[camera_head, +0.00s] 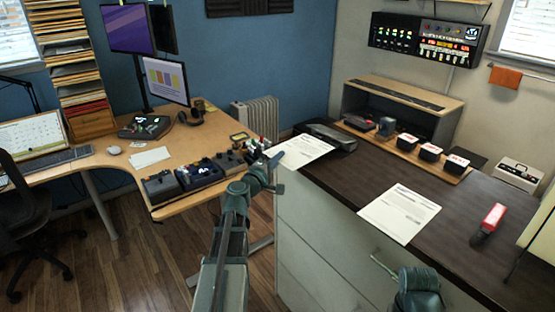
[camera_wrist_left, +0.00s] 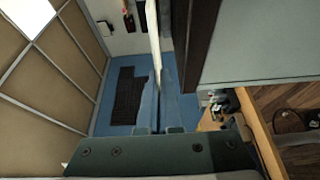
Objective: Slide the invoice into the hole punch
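The invoice, a white printed sheet (camera_head: 304,150), is at the far left corner of the dark counter. My left gripper (camera_head: 272,160) is at its left edge and is shut on it. In the left wrist view the sheet (camera_wrist_left: 155,40) shows almost edge-on, coming from between the two close fingers (camera_wrist_left: 161,105). The hole punch (camera_head: 330,135), a low dark device, lies just right of the sheet's far end. Whether the sheet's edge is inside its slot I cannot tell.
A second printed sheet (camera_head: 399,214) lies on the counter (camera_head: 345,182). A red-and-black stapler (camera_head: 490,222) is at right. Several black boxes (camera_head: 430,152) stand at the back by a wooden shelf unit (camera_head: 405,93). A desk (camera_head: 195,140) with devices is at left. The counter's middle is clear.

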